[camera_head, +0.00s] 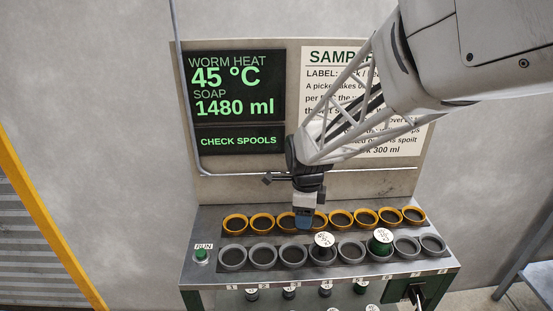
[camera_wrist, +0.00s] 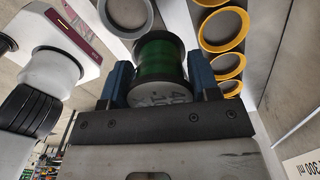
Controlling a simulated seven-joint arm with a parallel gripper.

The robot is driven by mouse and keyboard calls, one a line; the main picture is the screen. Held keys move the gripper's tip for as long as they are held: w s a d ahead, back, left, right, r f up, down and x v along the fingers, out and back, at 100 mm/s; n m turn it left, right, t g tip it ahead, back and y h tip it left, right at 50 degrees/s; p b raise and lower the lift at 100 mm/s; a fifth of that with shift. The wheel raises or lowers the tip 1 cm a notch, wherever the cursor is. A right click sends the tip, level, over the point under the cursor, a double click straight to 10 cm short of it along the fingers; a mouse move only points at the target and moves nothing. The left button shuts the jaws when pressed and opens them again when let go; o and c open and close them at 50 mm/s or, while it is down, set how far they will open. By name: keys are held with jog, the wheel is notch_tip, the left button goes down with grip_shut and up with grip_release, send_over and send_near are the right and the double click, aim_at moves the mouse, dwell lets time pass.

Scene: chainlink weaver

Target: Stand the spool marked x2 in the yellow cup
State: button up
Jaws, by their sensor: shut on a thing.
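My gripper (camera_head: 306,222) is over the row of yellow cups, between the third and fourth from the left. Its blue fingers are shut on a green spool (camera_wrist: 161,62) with a pale end cap, seen in the wrist view; the mark on the cap is too unclear to read. The head view hides this spool behind the fingers. The yellow cups (camera_head: 262,221) form the back row and look empty where visible; they also show at the right of the wrist view (camera_wrist: 223,30). I cannot tell the spool's height above them.
A front row of grey cups (camera_head: 232,255) holds a dark spool with a white labelled top (camera_head: 324,240) and a green one (camera_head: 382,236). Several more spools (camera_head: 289,292) stand lower in front. A green RUN button (camera_head: 201,255) is at left. The panel with a screen (camera_head: 236,100) stands behind.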

jog(key=w+d+m, duration=0.1)
jog(key=w+d, duration=0.4)
jog(key=w, duration=0.3)
jog(key=shift+w+f, duration=0.1)
jog(key=shift+f, duration=2.55)
jog(key=shift+f, duration=0.3)
jog(key=shift+f, duration=0.35)
jog(key=shift+f, duration=0.7)
jog(key=o, duration=1.1)
jog(key=shift+r, duration=0.15)
